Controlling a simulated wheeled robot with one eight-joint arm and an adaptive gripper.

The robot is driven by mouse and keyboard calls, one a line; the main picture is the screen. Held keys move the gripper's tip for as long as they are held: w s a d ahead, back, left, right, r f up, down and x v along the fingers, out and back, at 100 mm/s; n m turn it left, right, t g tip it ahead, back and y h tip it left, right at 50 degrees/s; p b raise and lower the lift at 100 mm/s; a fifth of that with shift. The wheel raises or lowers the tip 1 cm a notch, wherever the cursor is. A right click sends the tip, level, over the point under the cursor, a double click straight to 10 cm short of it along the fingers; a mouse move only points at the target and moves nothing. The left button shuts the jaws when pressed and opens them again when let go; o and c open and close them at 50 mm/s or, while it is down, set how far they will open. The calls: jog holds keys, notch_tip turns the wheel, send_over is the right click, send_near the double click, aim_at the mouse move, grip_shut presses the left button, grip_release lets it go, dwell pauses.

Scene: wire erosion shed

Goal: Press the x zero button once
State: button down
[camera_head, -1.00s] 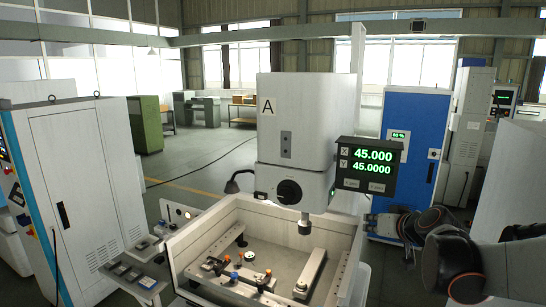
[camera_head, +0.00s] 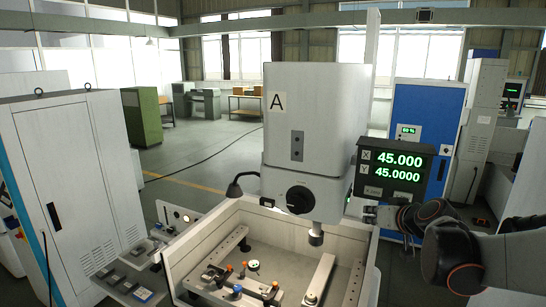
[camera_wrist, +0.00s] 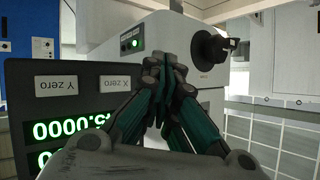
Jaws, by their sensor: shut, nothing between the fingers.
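The X zero button (camera_wrist: 120,83) is a pale labelled plate on the dark readout panel (camera_wrist: 20,108), next to the Y zero button (camera_wrist: 57,86). The wrist view shows them upside down. My gripper (camera_wrist: 165,62) is shut and empty, its tips off to the side of the X zero button. In the head view the readout panel (camera_head: 417,150) shows 45.000 for X and 45.0000 for Y. The X zero button (camera_head: 373,191) sits at its lower edge, and my gripper (camera_head: 371,213) is just below it. I see no contact.
The white machine head marked A (camera_head: 315,115) stands left of the panel, with a black knob (camera_head: 300,199) low on it. The open machine tank (camera_head: 200,240) holds fixtures below. A blue cabinet (camera_head: 425,105) stands behind the panel.

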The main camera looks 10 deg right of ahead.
aim_at(373, 191)
jog(key=w+d+b, duration=0.1)
jog(key=w+d, duration=0.4)
jog(key=w, duration=0.2)
jog(key=shift+w, duration=0.25)
jog(key=shift+w, duration=0.1)
dwell(1.4)
jog(key=shift+w+d, duration=0.2)
jog(key=shift+w, duration=0.1)
jog(key=shift+w+d+b, duration=0.2)
jog(key=shift+w+b, duration=0.1)
jog(key=shift+b, duration=0.05)
dwell(0.7)
dwell(0.4)
jog(key=shift+s+a, duration=0.5)
jog(key=shift+s, duration=0.2)
